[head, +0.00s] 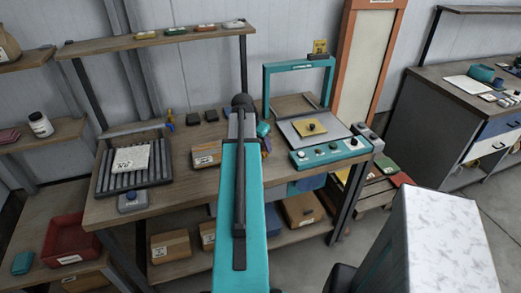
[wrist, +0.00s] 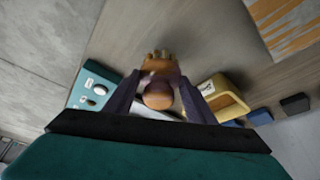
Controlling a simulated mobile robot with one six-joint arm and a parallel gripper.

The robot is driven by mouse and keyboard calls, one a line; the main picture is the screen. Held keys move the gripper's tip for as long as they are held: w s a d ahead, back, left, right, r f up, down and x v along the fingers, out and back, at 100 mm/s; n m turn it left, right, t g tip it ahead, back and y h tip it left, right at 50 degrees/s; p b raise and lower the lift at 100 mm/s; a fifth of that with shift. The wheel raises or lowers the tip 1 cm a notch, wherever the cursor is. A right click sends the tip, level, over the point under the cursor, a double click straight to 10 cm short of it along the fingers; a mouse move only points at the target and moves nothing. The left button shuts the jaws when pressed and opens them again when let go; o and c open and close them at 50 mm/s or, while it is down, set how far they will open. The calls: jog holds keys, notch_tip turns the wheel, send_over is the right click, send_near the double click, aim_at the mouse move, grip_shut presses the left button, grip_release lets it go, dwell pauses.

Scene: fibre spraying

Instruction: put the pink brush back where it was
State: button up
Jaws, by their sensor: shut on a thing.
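My gripper (wrist: 160,92) is shut on a brush-like thing (wrist: 159,97) in the wrist view. Its rounded near end looks orange-brown, and a lighter, toothed end points away over the bench. I see no clear pink on it. The two dark purple fingers stand on either side of it. In the head view my teal arm hides most of the gripper, and only a little purple and orange (head: 265,145) shows beside it, above the wooden workbench (head: 122,208). I cannot tell whether the held thing touches the bench.
A teal machine with a control panel (head: 330,150) stands on the right of the bench. A roller tray (head: 103,186) with a white pad is on the left. A cardboard box (head: 205,155) and dark blocks (head: 211,115) lie between. A yellow holder-like object (wrist: 229,97) is close beside my gripper.

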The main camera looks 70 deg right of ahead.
jog(key=shift+f+p, duration=0.6)
jog(key=shift+f, duration=0.95)
jog(key=shift+f, duration=0.2)
jog(key=o, duration=0.9)
jog(key=shift+r, duration=0.1)
jog(key=shift+o, duration=0.2)
jog(key=b+v, duration=0.2)
jog(key=v, duration=1)
jog(key=shift+r+b, duration=0.2)
jog(key=shift+b, duration=0.1)
